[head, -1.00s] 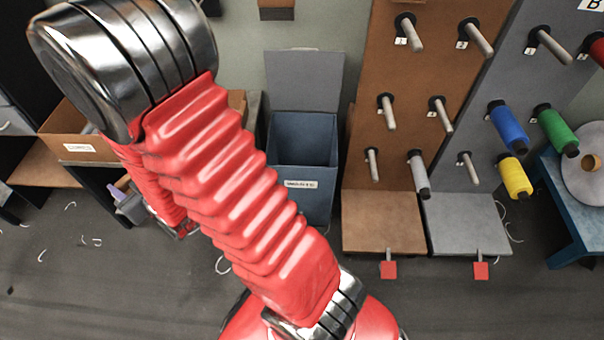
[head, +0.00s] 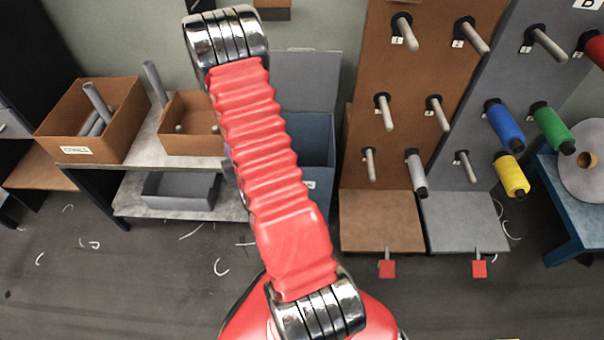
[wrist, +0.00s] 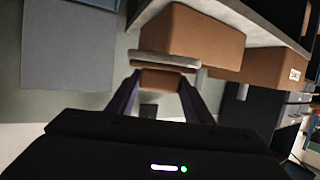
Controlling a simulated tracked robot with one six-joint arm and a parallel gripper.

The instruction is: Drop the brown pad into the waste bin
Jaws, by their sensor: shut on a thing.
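The waste bin (head: 321,200) is a blue box with its grey lid (head: 312,78) raised, behind my arm in the head view. My arm covers its left part. In the wrist view my gripper (wrist: 160,90) is shut on the brown pad (wrist: 161,80), a small brown block between the fingertips. A pale bar shows just beyond the pad; I cannot tell whether it touches it. A grey-blue panel at the left of the wrist view, likely the bin lid (wrist: 70,45), is apart from the pad. My gripper and the pad are hidden in the head view.
Left of the bin, a shelf (head: 140,150) carries a brown box of grey rods (head: 75,140) and another brown box (head: 180,140); a grey tray (head: 180,193) sits below. Peg boards (head: 400,80) with spools stand right of the bin. The floor has loose thread scraps.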

